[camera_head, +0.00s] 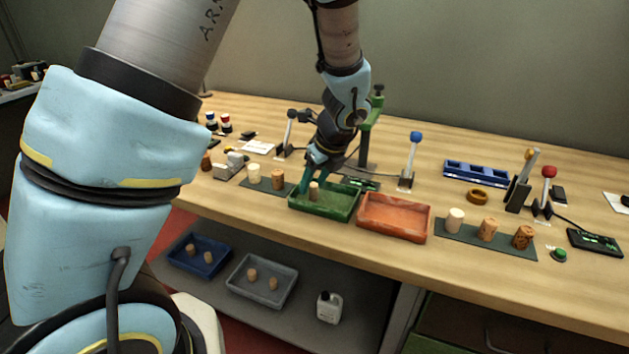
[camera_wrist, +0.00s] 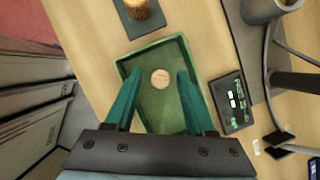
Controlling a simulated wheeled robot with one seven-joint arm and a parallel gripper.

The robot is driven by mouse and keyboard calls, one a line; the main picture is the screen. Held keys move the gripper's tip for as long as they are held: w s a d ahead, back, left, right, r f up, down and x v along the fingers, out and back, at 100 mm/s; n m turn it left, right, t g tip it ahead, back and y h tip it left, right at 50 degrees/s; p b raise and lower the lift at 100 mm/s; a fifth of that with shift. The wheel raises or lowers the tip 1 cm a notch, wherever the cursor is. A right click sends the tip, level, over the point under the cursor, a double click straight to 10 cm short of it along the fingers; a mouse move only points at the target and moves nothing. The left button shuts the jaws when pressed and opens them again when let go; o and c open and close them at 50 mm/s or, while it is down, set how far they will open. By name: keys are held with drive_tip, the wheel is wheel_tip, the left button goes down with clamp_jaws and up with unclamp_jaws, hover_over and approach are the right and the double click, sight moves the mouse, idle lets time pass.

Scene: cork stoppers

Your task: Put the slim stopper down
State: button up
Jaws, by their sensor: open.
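A slim cork stopper (camera_head: 314,190) stands upright in the green tray (camera_head: 341,216) on the workbench. The wrist view shows its round top (camera_wrist: 160,78) inside the same tray (camera_wrist: 197,82), clear of the walls. My gripper (camera_head: 316,172) is over the tray, pointing down. In the wrist view its teal fingers (camera_wrist: 159,84) are spread, one on each side of the stopper, with visible gaps. It holds nothing. The fingertips partly overlap the tray's back left corner in the head view.
An orange tray (camera_head: 393,217) is right of the green one. Stoppers stand on a dark mat (camera_head: 268,189) to the left and another mat (camera_head: 484,240) to the right. A lever tool (camera_head: 408,170) stands behind. A lower shelf holds a blue bin (camera_head: 198,257) and a grey bin (camera_head: 262,282).

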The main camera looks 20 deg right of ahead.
drive_tip(key=b+v, duration=0.1)
drive_tip(key=v, duration=1.1)
drive_tip(key=s+a+f+n+g+h, duration=0.1)
drive_tip(key=a+f+n, duration=0.3)
drive_tip(key=a+n, duration=2.6)
drive_tip(key=shift+n+g+h, duration=0.4)
drive_tip(key=shift+n+g, duration=0.1)
drive_tip(key=shift+g, duration=0.4)
